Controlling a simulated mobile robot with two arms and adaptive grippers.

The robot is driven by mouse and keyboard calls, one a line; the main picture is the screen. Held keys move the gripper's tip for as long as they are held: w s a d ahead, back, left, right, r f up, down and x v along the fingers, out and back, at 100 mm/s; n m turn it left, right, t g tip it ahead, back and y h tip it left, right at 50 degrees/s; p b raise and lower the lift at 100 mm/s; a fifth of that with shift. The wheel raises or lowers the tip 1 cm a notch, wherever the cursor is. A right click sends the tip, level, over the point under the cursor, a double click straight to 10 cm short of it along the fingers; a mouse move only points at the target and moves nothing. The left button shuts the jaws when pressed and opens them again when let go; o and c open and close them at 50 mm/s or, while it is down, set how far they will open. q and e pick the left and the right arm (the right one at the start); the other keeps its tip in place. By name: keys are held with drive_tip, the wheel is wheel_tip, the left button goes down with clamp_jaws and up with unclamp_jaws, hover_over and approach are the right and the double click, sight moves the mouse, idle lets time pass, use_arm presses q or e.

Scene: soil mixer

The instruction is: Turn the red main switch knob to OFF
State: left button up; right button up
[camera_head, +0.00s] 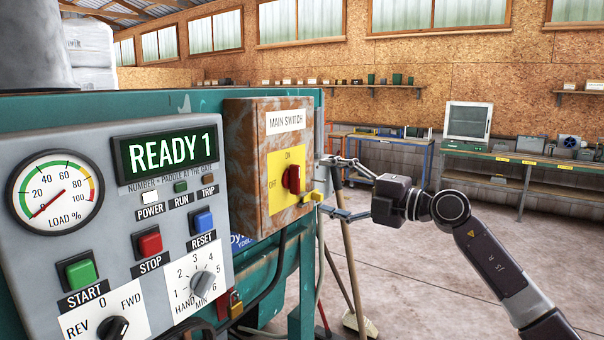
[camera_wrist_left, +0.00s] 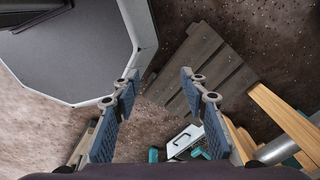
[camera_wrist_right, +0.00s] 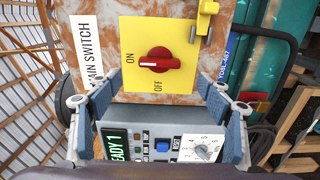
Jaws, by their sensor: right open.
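The red main switch knob (camera_head: 291,179) sits on a yellow plate (camera_head: 275,194) on the rusty switch box. Its grip stands upright, in line with the ON label above; OFF is at the left. In the right wrist view the knob (camera_wrist_right: 152,65) lies level, its grip towards ON, with OFF below. My right gripper (camera_head: 326,186) is open, to the right of the box, its fingers reaching towards it. In its wrist view the open fingers (camera_wrist_right: 150,97) are spread on either side below the knob, with nothing between them. My left gripper (camera_wrist_left: 159,82) is open and empty, over the floor.
A yellow hasp (camera_head: 313,197) sticks out at the plate's lower right, near my right fingers. The control panel (camera_head: 120,235) with buttons and a READY 1 display stands left of the box. Broom handles (camera_head: 345,260) lean below my right gripper. A wooden pallet (camera_wrist_left: 205,70) lies under the left one.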

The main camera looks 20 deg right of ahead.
sight(299, 181)
drive_tip(key=p+x, duration=0.3)
drive_tip(key=x, duration=0.4)
drive_tip(key=shift+r, duration=0.15)
drive_tip(key=shift+w+a, duration=0.2)
drive_tip(key=shift+w, duration=0.1)
use_arm(q)
drive_tip(key=r, duration=0.2)
drive_tip(key=w+r, duration=0.1)
drive_tip(key=shift+d+r, duration=0.2)
drive_tip(key=shift+d, duration=0.15)
use_arm(e)
drive_tip(key=c, duration=1.2)
use_arm(q)
drive_tip(key=shift+s, duration=0.1)
use_arm(e)
drive_tip(key=shift+o, duration=0.2)
